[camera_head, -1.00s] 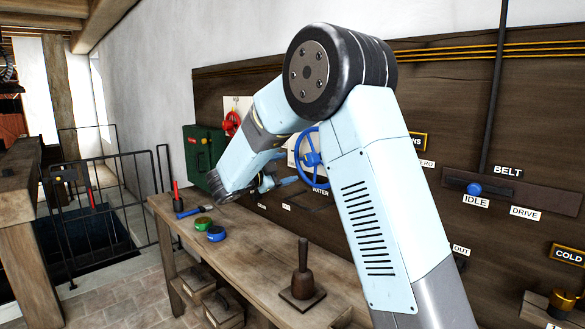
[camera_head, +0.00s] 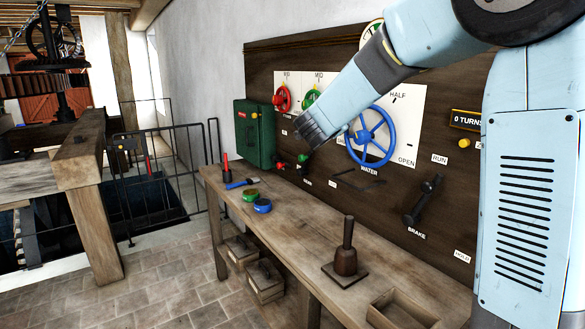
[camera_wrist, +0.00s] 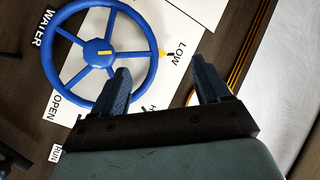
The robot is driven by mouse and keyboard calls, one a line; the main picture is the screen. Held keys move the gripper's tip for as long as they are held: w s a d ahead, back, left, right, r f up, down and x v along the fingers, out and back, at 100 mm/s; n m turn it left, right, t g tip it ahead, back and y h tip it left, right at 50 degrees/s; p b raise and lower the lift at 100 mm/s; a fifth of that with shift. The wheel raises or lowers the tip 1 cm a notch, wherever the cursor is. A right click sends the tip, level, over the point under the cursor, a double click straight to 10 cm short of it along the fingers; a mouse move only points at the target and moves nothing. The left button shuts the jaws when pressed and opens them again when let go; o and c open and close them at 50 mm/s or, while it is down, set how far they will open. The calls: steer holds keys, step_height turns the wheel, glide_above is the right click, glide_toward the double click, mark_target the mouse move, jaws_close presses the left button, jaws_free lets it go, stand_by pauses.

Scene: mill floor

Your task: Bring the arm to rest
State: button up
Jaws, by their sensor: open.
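My gripper (camera_wrist: 165,72) is open in the wrist view, its two dark fingers apart with nothing between them. Beyond the fingers is the wall panel with the blue water wheel (camera_wrist: 100,50). The wheel is at the left and partly behind the left finger; I cannot tell the distance. In the head view my arm is bent, its elbow at the upper right, and its forearm slopes down left in front of the panel. The fingers are hidden or unclear there. The blue wheel (camera_head: 389,139) shows just right of my wrist.
A wooden bench (camera_head: 290,236) runs below the panel, with a dark wooden block with an upright handle (camera_head: 346,262), a green disc (camera_head: 250,195) and a blue disc (camera_head: 262,207). A green box (camera_head: 254,134) hangs on the wall. The brake lever (camera_head: 423,199) sticks out. Paved floor (camera_head: 160,285) is clear at lower left.

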steer(key=s+r+n+y, duration=0.3)
steer(key=s+n+y, duration=0.3)
steer(key=s+y, duration=0.1)
steer(key=s+d+f+n+g+y, duration=0.1)
steer(key=s+d+f+n+g, duration=0.1)
steer(key=s, duration=0.8)
steer(key=s+d+f+n+g+y, duration=0.1)
steer(key=s+f+n+g, duration=0.3)
steer(key=s, duration=0.6)
steer(key=shift+s+d+f+n, duration=0.4)
steer(key=shift+d+f+n, duration=0.05)
steer(key=shift+f+n, duration=0.2)
steer(key=s+d+f+g, duration=0.1)
steer(key=s+d+f, duration=0.1)
steer(key=s, duration=0.2)
steer(key=s+d+f+g+h, duration=0.1)
steer(key=s+d+f+g, duration=0.1)
steer(key=s, duration=0.3)
steer(key=s+d+f+n+g+h, duration=0.1)
steer(key=s+d+f, duration=0.1)
steer(key=s, duration=0.3)
steer(key=shift+f+g, duration=0.25)
steer(key=shift+g, duration=0.05)
